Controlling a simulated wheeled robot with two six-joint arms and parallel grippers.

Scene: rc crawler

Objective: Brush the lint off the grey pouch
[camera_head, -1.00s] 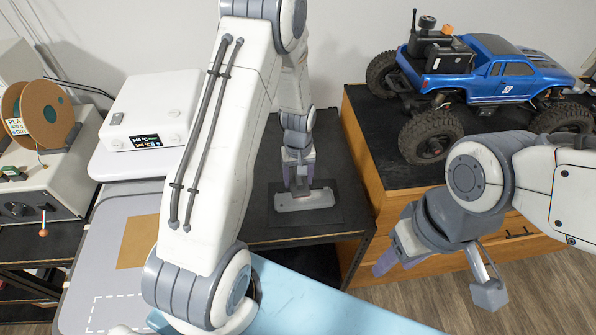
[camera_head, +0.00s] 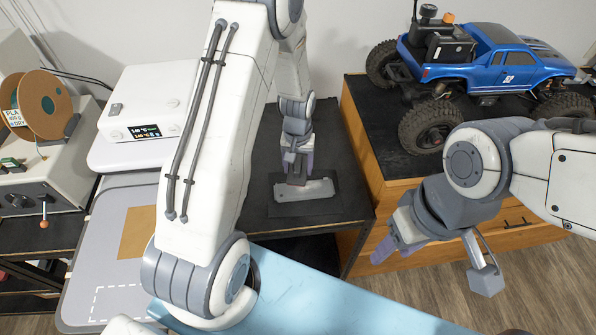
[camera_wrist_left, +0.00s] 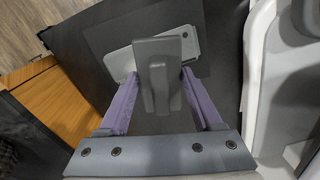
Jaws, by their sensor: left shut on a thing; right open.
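The grey pouch (camera_head: 318,188) lies flat on a dark mat on the black table, in the middle of the head view. It also shows in the left wrist view (camera_wrist_left: 189,42), partly covered by a darker grey tool (camera_wrist_left: 165,52), apparently the brush. My left gripper (camera_head: 297,171) is over the pouch. Its purple fingers are shut on the tool's upright grip in the left wrist view (camera_wrist_left: 160,92). I cannot tell whether the tool touches the pouch. No lint can be made out. My right gripper (camera_head: 384,252) is open and empty, off to the right.
A blue RC crawler (camera_head: 487,62) stands on a wooden cabinet (camera_head: 362,165) at the right. A white heater box (camera_head: 150,108) and a filament spool (camera_head: 43,105) are at the left. A light blue surface (camera_head: 310,298) lies in front.

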